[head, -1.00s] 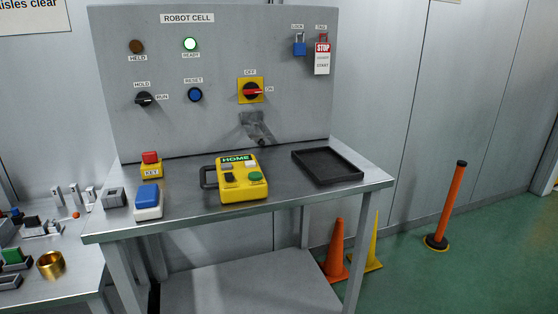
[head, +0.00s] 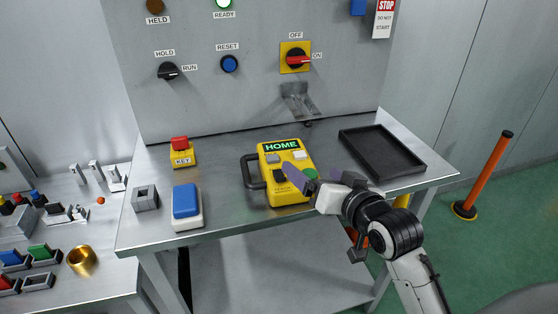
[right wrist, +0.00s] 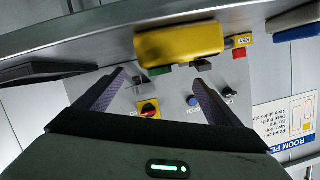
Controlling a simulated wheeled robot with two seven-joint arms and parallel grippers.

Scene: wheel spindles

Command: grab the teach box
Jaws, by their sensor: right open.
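The teach box (head: 270,188) is yellow, with a black side handle, a lit HOME display and several buttons. It lies on the metal bench below the panel. My right gripper (head: 302,168) is over the right part of the box, its purple fingers hiding some of the face. In the right wrist view the gripper (right wrist: 158,77) is open with nothing between its fingers. There the yellow box (right wrist: 180,45) is past the fingertips, towards the top. I cannot tell whether a finger touches it. My left gripper is not in view.
A black tray (head: 381,153) lies right of the box. A blue-topped box (head: 186,203), a grey block (head: 146,199) and a yellow key unit (head: 182,154) stand left on the bench (head: 225,205). A bracket (head: 299,101) juts from the panel behind.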

